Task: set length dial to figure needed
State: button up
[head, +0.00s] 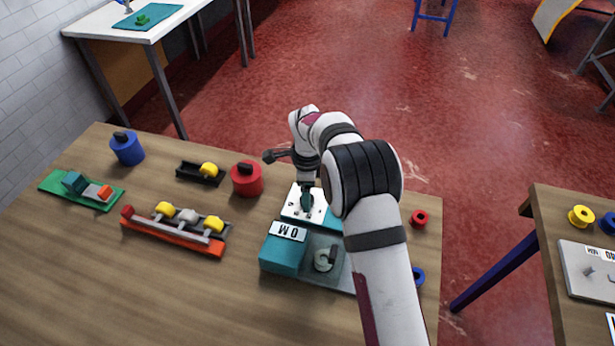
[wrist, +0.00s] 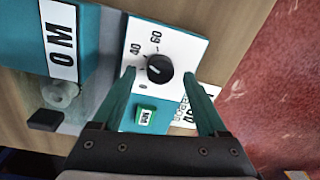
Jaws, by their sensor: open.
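The length dial is a black round knob (wrist: 159,69) on a white panel (wrist: 172,40), with 40, 60 and 0 printed around it. Its exact setting is too small to read surely. In the head view the white panel (head: 291,207) is on the teal machine (head: 283,256), partly hidden by my gripper (head: 306,202). In the wrist view my gripper (wrist: 159,74) is open, one teal finger on each side of the knob; I cannot tell whether they touch it. A white card (wrist: 183,114) with large figures is partly hidden behind the right finger.
On the bench, a red weight (head: 247,180), an orange rack (head: 172,240) with yellow knobs, and a blue weight (head: 127,149) stand left of the machine. A red ring (head: 419,219) lies right of my arm.

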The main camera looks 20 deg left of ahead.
notch_tip(320, 180, up, 15)
jog(key=shift+s+f, duration=0.15)
jog(key=shift+s, duration=0.25)
jog(key=shift+d, duration=0.1)
jog(key=s+d+r+n, duration=0.2)
jog(key=s+d+r, duration=0.2)
jog(key=s+d, duration=0.25)
jog(key=s+d+r+n, duration=0.25)
jog(key=s+d, duration=0.25)
jog(key=d, duration=0.3)
jog(key=s+d+f+n, duration=0.2)
jog(key=s+d, duration=0.1)
jog(key=s, duration=0.7)
jog(key=s+d+f+n+y, duration=0.1)
jog(key=s+d+f+n, duration=0.1)
jog(key=s, duration=0.8)
jog(key=shift+s+d+n+g+y, duration=0.3)
jog(key=shift+s+d+n+g, duration=0.1)
jog(key=shift+d+n, duration=0.45)
